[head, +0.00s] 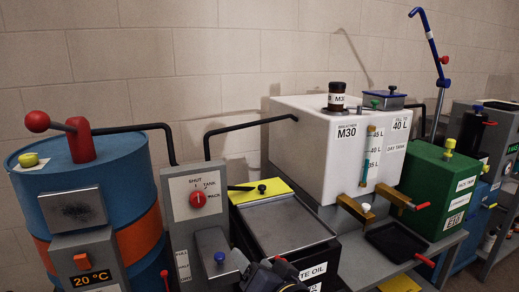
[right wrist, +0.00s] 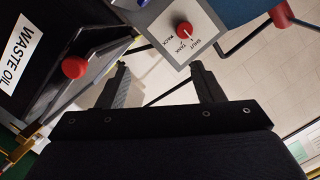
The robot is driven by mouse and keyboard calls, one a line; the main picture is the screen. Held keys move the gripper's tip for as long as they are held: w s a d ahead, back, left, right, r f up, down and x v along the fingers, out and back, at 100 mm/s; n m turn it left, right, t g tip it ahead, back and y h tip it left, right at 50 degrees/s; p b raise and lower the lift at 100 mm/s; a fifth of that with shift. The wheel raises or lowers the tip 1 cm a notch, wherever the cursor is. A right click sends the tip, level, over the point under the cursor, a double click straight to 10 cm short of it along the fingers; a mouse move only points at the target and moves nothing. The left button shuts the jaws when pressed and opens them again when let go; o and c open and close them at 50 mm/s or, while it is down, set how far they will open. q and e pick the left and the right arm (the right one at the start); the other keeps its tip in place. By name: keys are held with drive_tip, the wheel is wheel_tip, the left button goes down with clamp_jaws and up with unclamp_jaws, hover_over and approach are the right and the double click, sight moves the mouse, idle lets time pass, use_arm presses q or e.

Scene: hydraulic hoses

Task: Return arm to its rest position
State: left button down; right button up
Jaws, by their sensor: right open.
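My right gripper (head: 268,273) shows as a dark shape at the bottom middle of the head view, in front of the waste oil box (head: 283,232). In the right wrist view my right gripper (right wrist: 163,82) has its two dark fingers spread apart, with nothing between them. The grey selector box with a red knob (right wrist: 183,29) lies beyond the fingertips there; it also shows in the head view (head: 190,222). My left gripper is in neither view.
A blue and orange drum (head: 135,195) stands at the left. A white day tank (head: 310,160) stands right of the middle, with a green box (head: 437,190) beside it. In the right wrist view, a red knob (right wrist: 74,67) on the waste oil box is close to the left finger.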

drive_tip(key=s+d+f+g+h, duration=0.2)
drive_tip(key=s+d+f+g, duration=0.25)
drive_tip(key=s+d, duration=0.65)
drive_tip(key=s+d+f+g+h, duration=0.2)
drive_tip(key=s+d+f+g, duration=0.3)
drive_tip(key=s+d, duration=0.55)
wheel_tip(320, 180, up, 18)
drive_tip(key=p, duration=1.9)
drive_tip(key=shift+w+n+t, duration=0.3)
drive_tip(key=shift+w+t, duration=0.15)
drive_tip(key=shift+f, duration=0.15)
